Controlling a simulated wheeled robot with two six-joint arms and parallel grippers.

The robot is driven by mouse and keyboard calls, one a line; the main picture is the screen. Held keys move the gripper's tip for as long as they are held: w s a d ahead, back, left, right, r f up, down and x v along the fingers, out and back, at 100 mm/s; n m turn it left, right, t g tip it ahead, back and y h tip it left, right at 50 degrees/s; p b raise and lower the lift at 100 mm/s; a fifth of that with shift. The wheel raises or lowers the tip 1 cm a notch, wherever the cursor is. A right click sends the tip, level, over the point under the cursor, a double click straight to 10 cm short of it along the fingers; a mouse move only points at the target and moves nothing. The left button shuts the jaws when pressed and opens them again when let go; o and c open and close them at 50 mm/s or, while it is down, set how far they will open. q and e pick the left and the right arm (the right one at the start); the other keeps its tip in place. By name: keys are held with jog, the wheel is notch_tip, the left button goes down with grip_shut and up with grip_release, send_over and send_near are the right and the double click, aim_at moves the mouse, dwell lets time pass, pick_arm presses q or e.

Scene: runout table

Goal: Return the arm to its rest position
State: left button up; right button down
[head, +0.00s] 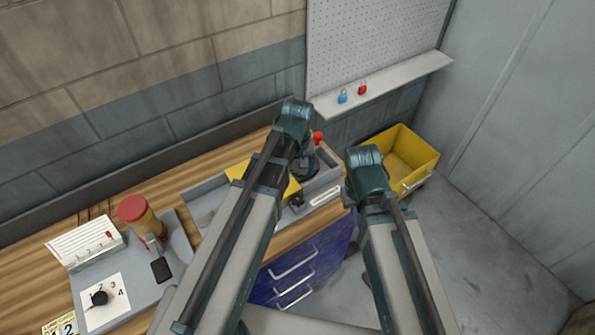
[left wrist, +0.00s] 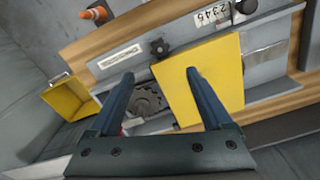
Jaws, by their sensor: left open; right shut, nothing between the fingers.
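My left gripper (left wrist: 160,76) shows in the left wrist view, its two dark fingers spread apart with nothing held between them. It is above the machine on the bench, in front of a yellow plate (left wrist: 220,70) and a black toothed wheel (left wrist: 148,100). In the head view my left arm (head: 268,170) rises from the bottom over the bench, and its gripper is hidden. My right arm (head: 370,185) reaches up over the floor beside the bench's right end; its gripper is hidden too.
The wooden bench (head: 40,252) carries a red-capped yellow cylinder (head: 140,213) and a dial card (head: 101,303). A yellow bin (head: 408,150) stands at the bench's right end. A shelf (head: 400,83) above holds blue and red padlocks. The floor on the right is clear.

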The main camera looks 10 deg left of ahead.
pick_arm(q)
jog(key=shift+r, duration=0.45)
pick_arm(e)
jog(key=shift+r, duration=0.5)
pick_arm(q)
jog(key=s+d+f+m+y+b, duration=0.1)
jog(key=s+d+f+m+b, duration=0.5)
jog(key=s+f+m+b, duration=0.3)
notch_tip(320, 180, down, 4)
jog(key=s+b, duration=0.3)
jog(key=shift+r+b, duration=0.15)
jog(key=shift+b, duration=0.15)
pick_arm(e)
notch_tip(320, 180, down, 13)
